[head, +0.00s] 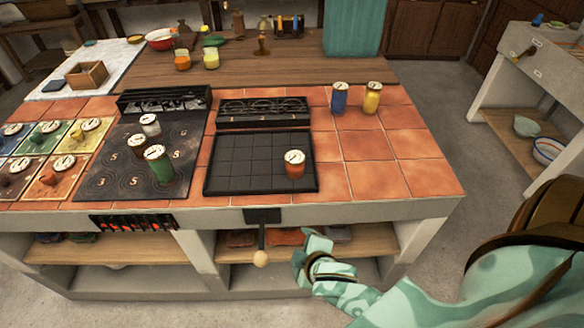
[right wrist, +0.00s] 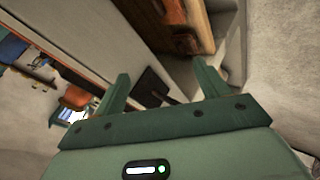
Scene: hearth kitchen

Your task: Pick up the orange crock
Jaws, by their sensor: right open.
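The orange crock (head: 294,170), with a pale lid bearing a dark mark, stands upright on the right part of the black gridded plate (head: 240,180) on the tiled counter. My right gripper (head: 302,250) is in front of the counter, lower than its top and apart from the crock. In the right wrist view my right gripper (right wrist: 162,84) is open, with nothing held between its fingers. My left gripper is not in view.
A green crock (head: 158,168) and others stand on the dark hob to the left. Blue (head: 339,99) and yellow (head: 372,98) crocks stand on the tiles behind right. A lever with a pale knob (head: 261,258) hangs at the counter front, near my right gripper. Right-hand tiles are clear.

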